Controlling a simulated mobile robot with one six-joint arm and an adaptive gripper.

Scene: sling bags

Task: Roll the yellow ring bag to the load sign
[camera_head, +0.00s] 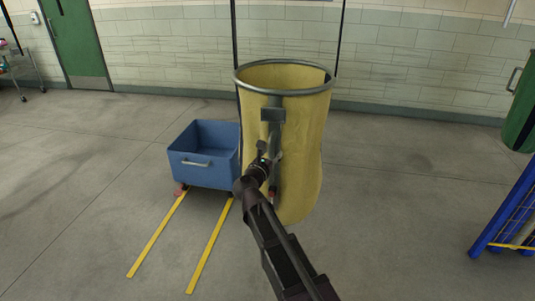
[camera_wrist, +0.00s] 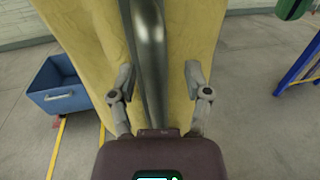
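The yellow ring bag (camera_head: 305,150) hangs upright from dark lines, with a grey metal ring at its open top. It also fills the upper middle of the wrist view (camera_wrist: 88,45). A grey bar or handle (camera_wrist: 150,60) runs down its near side. My gripper (camera_wrist: 159,78) is open, with one finger on each side of this bar and gaps between. In the head view my gripper (camera_head: 270,163) is in front of the bag's near side and hides part of it. I see no load sign in either view.
A blue wheeled bin (camera_head: 205,165) stands close to the bag's left, behind two yellow floor lines (camera_head: 157,235). A blue frame (camera_head: 505,215) and a green hanging thing (camera_head: 522,110) are at the right. The floor right of the bag is clear. A wall and green door (camera_head: 77,40) are behind.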

